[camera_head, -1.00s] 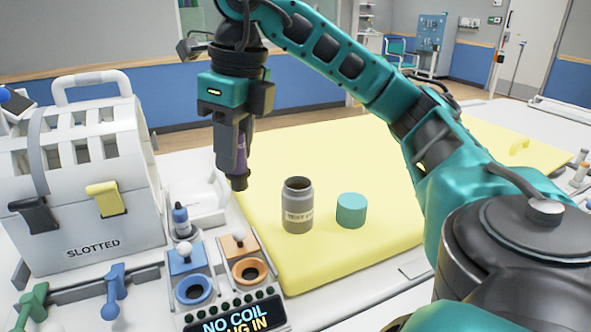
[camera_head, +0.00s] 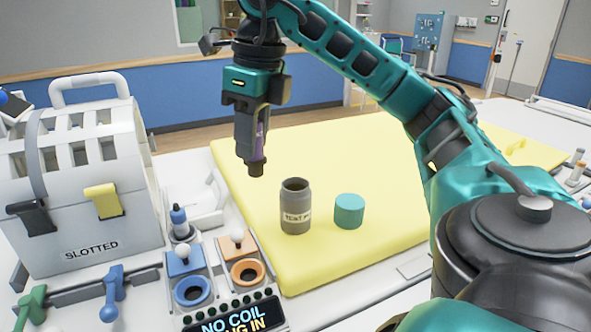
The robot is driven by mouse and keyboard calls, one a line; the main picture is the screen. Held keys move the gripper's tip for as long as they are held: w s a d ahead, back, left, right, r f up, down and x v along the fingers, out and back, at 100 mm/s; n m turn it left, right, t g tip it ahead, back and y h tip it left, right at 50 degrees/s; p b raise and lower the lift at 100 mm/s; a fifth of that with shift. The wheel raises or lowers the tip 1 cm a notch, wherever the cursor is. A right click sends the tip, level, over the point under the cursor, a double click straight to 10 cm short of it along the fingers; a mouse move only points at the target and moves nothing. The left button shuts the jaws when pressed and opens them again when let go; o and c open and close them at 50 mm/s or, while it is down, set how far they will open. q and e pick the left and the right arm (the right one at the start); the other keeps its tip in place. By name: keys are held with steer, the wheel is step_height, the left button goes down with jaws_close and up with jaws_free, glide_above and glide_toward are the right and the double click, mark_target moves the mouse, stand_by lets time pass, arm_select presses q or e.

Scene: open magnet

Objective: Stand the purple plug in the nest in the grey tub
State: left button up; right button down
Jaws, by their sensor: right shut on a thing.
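My right gripper (camera_head: 254,150) is shut on the purple plug (camera_head: 260,133), which shows as a narrow purple strip between the dark fingers. The plug hangs upright above the yellow mat, up and to the left of the grey tub (camera_head: 295,208). The grey tub is an open jar with a label, standing on the mat; the nest inside it cannot be made out. A teal round lid (camera_head: 349,211) lies just right of the tub, apart from it. My left gripper is not in view.
The yellow mat (camera_head: 400,180) is mostly clear. At left stand a white slotted coil housing (camera_head: 90,190), a blue socket (camera_head: 192,290), an orange socket (camera_head: 246,271) and a blue-tipped plug (camera_head: 180,222). A display (camera_head: 235,318) reads "NO COIL" in front.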

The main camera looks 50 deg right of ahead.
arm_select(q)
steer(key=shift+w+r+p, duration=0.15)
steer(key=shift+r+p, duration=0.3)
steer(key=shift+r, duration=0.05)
arm_select(e)
steer(key=d, duration=1.1)
steer(key=shift+w+d, duration=0.2)
steer(key=shift+w, duration=0.05)
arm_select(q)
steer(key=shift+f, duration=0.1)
arm_select(e)
steer(key=shift+f, duration=0.1)
arm_select(q)
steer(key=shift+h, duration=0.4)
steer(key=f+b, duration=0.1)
steer(key=b, duration=0.1)
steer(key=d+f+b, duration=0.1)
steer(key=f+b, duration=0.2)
steer(key=b, duration=0.2)
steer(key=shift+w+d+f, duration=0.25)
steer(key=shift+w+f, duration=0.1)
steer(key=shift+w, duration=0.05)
arm_select(e)
step_height(320, 180, down, 10)
steer(key=shift+r, duration=0.2)
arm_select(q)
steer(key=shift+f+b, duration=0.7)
arm_select(e)
steer(key=shift+f, duration=0.8)
